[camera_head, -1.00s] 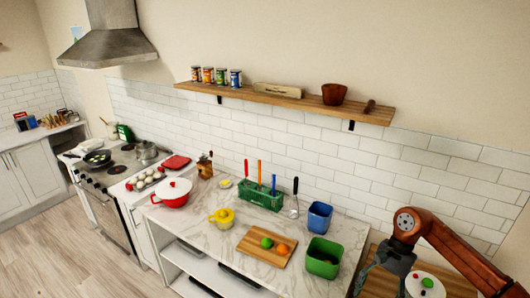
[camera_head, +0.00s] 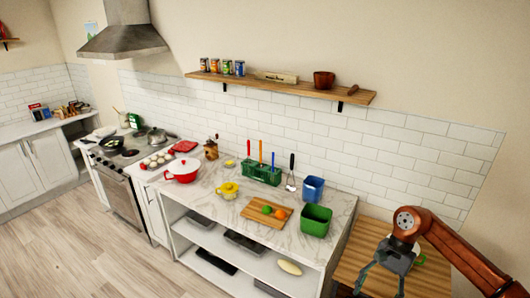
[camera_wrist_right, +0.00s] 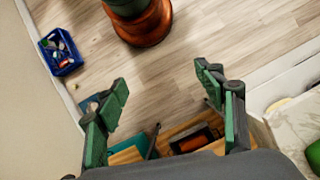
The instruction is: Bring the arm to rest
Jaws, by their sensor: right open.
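My right gripper (camera_head: 381,286) is at the end of the copper-coloured arm that comes in from the right in the head view. It is open, with its fingers pointing down in front of the small wooden table (camera_head: 352,254). In the right wrist view its two green-padded fingers (camera_wrist_right: 165,100) stand wide apart, with nothing between their tips. It looks empty. My left gripper is not in view.
The marble counter (camera_head: 215,205) holds a green bin (camera_head: 316,220), a blue bin (camera_head: 313,188) and a cutting board (camera_head: 262,219). A blue crate (camera_wrist_right: 66,66) stands on the floor by the wall. Open wooden floor (camera_wrist_right: 200,35) lies beyond the fingers.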

